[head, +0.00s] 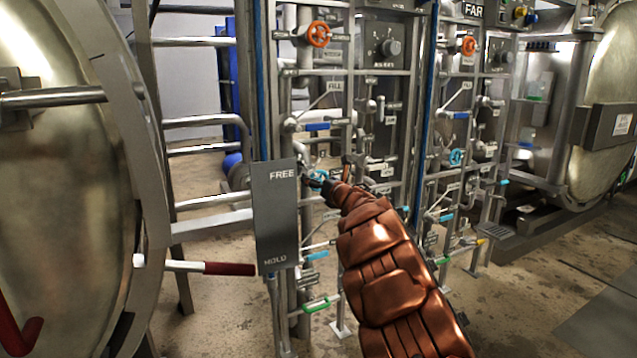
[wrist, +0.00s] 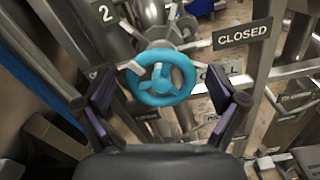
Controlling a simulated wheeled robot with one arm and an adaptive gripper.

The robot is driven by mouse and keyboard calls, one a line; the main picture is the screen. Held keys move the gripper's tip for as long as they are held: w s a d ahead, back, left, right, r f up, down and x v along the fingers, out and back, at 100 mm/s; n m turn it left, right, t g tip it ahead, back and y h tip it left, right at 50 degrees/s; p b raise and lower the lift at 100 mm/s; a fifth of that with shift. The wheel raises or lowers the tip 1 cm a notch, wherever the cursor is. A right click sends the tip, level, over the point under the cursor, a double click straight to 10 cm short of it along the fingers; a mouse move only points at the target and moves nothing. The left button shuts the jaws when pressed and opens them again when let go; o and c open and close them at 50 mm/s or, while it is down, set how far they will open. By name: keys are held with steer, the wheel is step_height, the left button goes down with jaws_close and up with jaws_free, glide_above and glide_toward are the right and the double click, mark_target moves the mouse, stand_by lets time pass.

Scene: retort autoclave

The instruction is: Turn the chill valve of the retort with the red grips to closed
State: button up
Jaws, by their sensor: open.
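The chill valve is a light blue handwheel; it fills the centre of the wrist view (wrist: 161,78) and shows small and partly hidden at the left pipe rack in the head view (head: 320,176). My gripper (wrist: 167,108) is open, its two dark fingers apart on either side of the wheel's near edge, with nothing between the pads. I cannot tell whether a finger touches the rim. In the head view my gripper (head: 322,182) is small beside the wheel. A CLOSED sign (wrist: 243,35) stands right of the wheel. The retort with red grips (head: 70,180) is at the left.
A grey FREE/HOLD plate (head: 276,215) stands just left of my gripper. Orange handwheels (head: 318,34) and several pipes and levers crowd the rack. A second rack has another light blue wheel (head: 456,157), with another retort (head: 600,110) at far right. Open floor (head: 530,290) lies at right.

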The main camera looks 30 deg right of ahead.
steer(key=shift+w+f, duration=0.1)
steer(key=shift+w, duration=0.15)
steer(key=c, duration=1.1)
steer(key=shift+c, duration=0.2)
